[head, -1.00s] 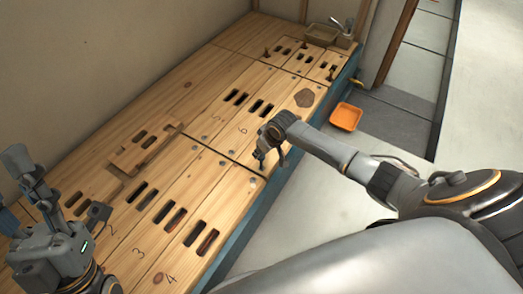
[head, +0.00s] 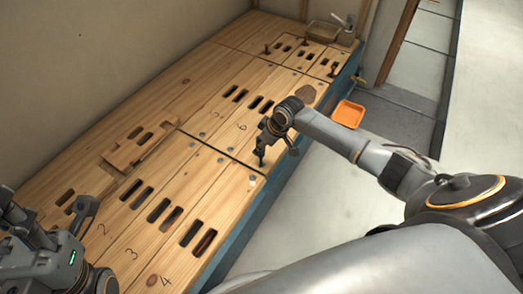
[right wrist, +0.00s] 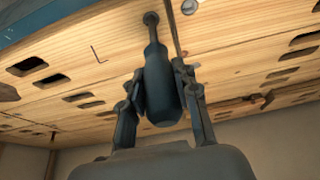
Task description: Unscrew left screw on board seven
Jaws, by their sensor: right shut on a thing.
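My right gripper (right wrist: 160,100) is shut on a dark screwdriver (right wrist: 161,95). In the right wrist view the screwdriver's narrow end meets a small round screw (right wrist: 151,18) on a wooden board (right wrist: 115,65) marked with a 7. I cannot tell whether the screw has turned or risen. In the head view my right gripper (head: 264,145) hangs over the near end of that board and hides its number. My left gripper (head: 45,220) is at the lower left, its fingers apart and empty, over the bench's near left part.
A pale round screw (right wrist: 189,7) sits across the board gap. Numbered boards with dark slots cover the bench. A loose slotted wooden piece (head: 140,140) lies on the left. An orange bin (head: 348,113) stands on the floor; a tray (head: 322,31) is at the far end.

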